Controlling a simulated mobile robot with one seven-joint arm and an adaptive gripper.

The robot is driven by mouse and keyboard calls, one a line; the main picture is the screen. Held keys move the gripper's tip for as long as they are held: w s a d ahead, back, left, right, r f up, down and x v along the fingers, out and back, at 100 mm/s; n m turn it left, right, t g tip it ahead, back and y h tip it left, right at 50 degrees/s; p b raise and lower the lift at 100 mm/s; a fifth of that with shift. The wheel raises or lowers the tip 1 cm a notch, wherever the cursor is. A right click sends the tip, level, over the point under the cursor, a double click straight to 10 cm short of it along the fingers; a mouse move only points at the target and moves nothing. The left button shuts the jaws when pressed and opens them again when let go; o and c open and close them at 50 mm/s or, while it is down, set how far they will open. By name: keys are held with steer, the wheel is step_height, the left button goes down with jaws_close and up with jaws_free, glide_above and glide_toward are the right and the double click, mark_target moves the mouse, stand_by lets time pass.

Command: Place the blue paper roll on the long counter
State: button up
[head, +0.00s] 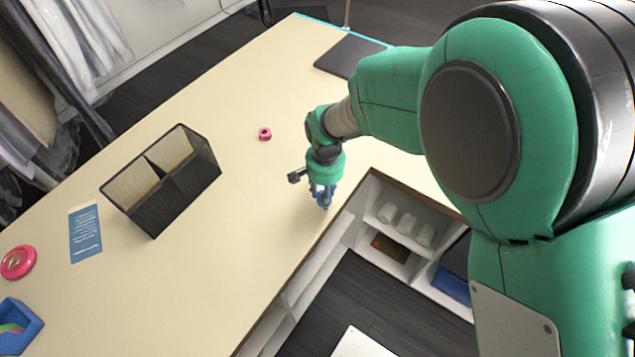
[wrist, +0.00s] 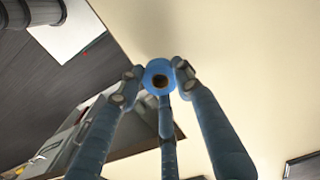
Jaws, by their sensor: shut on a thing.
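My gripper (head: 323,192) points down at the front edge of the long counter (head: 235,115). It is shut on the blue paper roll (wrist: 158,76), which shows between the fingertips in the wrist view as a small blue ring with a dark core. In the head view the roll is mostly hidden by the fingers. The counter top is pale cream and also shows in the wrist view (wrist: 240,60). The roll is over or very near the counter's edge; I cannot tell whether it touches the top.
A black mesh two-part organizer (head: 190,190) stands left of my gripper. A pink roll (head: 265,134) lies behind it. A blue card (head: 86,232), a red round item (head: 18,262) and a blue tray (head: 18,325) are at left. A dark flat pad (head: 347,55) lies at the far end. Shelves (head: 395,235) sit below.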

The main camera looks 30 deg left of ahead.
steer(key=w+a, duration=0.4)
steer(key=a, duration=0.1)
steer(key=shift+w+a+f, duration=0.2)
steer(key=shift+w+f, duration=0.1)
steer(key=shift+f, duration=0.05)
steer(key=shift+f+b, duration=0.35)
steer(key=shift+f, duration=1.4)
steer(key=shift+f, duration=0.15)
steer(key=o, duration=1)
step_height(320, 180, up, 12)
steer(key=shift+r+p, duration=0.2)
steer(key=shift+p, duration=0.35)
